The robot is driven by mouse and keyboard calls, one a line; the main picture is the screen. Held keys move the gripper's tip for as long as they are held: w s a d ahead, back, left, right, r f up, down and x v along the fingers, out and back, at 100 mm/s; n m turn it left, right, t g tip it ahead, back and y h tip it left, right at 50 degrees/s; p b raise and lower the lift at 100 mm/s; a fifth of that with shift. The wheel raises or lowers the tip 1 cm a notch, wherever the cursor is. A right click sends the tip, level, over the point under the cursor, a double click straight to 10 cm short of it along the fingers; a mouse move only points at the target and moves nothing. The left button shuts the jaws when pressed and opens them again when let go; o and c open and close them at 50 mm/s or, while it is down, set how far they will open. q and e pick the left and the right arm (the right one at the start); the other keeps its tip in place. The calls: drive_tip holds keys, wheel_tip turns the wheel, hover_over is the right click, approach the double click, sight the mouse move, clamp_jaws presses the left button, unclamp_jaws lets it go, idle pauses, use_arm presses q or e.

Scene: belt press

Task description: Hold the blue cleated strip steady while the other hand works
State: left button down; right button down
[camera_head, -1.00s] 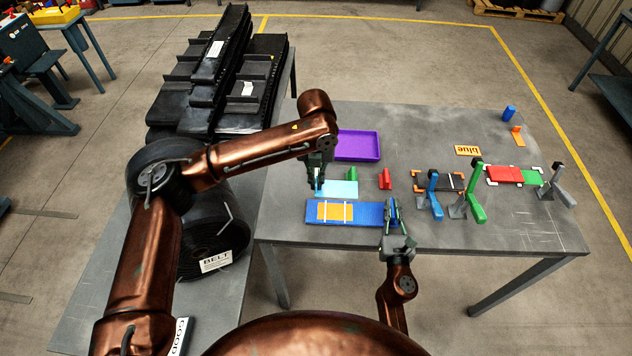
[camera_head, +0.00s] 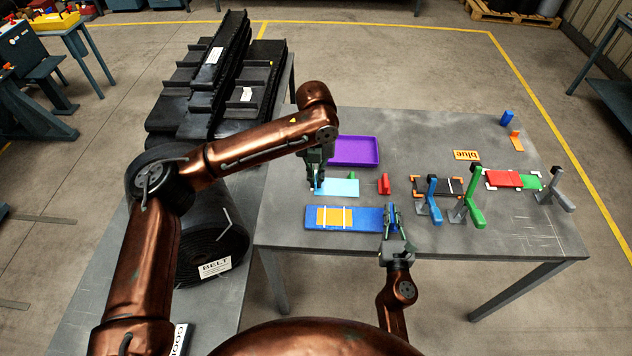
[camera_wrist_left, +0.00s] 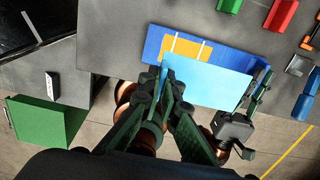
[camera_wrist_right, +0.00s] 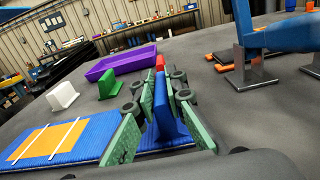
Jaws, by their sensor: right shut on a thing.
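The blue cleated strip (camera_head: 368,218) lies flat near the table's front edge, with an orange patch (camera_head: 334,216) crossed by white lines on its left part. My right gripper (camera_head: 391,216) is at the strip's right end, shut on an upright blue cleat (camera_wrist_right: 164,108). My left gripper (camera_head: 316,184) is shut on the left edge of a light blue sheet (camera_head: 342,187), behind the strip. In the left wrist view the sheet (camera_wrist_left: 208,85) covers part of the strip (camera_wrist_left: 232,58).
A purple tray (camera_head: 353,151) stands behind the sheet. A green block (camera_head: 351,175), partly hidden, and a red block (camera_head: 383,185) stand near it. Blue (camera_head: 433,200) and green (camera_head: 473,195) clamp-like posts stand right of my right gripper. A belt roll (camera_head: 205,245) is left.

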use_arm(q)
drive_tip(key=shift+r, duration=2.55)
use_arm(e)
drive_tip(key=c, duration=1.9)
unclamp_jaws()
drive_tip(key=shift+r, duration=0.1)
